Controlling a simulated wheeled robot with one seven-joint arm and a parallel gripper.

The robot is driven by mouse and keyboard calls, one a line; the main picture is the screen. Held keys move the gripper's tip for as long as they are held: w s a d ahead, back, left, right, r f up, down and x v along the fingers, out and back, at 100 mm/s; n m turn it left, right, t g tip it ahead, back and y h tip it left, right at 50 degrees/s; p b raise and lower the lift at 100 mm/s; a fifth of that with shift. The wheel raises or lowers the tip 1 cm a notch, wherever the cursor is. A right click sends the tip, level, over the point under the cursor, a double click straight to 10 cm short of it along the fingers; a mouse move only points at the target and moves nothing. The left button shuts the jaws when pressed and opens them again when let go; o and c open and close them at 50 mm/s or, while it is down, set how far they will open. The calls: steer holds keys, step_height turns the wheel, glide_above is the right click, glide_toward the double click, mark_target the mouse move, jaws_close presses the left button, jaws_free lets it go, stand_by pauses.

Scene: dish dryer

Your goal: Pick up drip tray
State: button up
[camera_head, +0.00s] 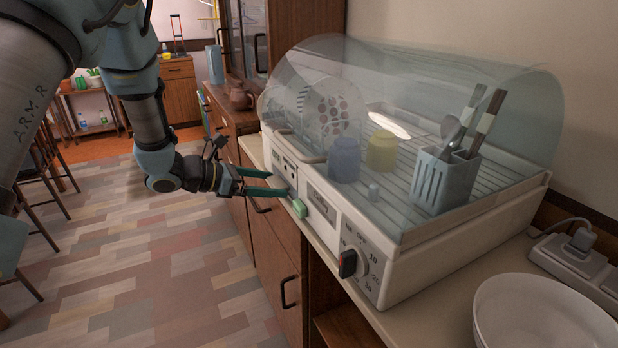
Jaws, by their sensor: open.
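The white dish dryer (425,262) stands on the counter under a clear domed lid. I cannot clearly make out the drip tray. A small pale green tab (299,208) sticks out at the dryer's lower front, and I cannot tell if it is part of the tray. My gripper (279,183) comes in from the left with its two teal fingers apart and nothing seen between them. The fingertips are at the dryer's front left, close to the panel and just up and left of the tab. Whether they touch anything is unclear.
Inside the dryer are a plate (334,108), a blue cup (345,158), a yellow cup (382,150) and a utensil holder (443,180). A white bowl (545,315) stands at right. The floor (150,265) at left is open.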

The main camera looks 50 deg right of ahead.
steer(key=c, duration=1.4)
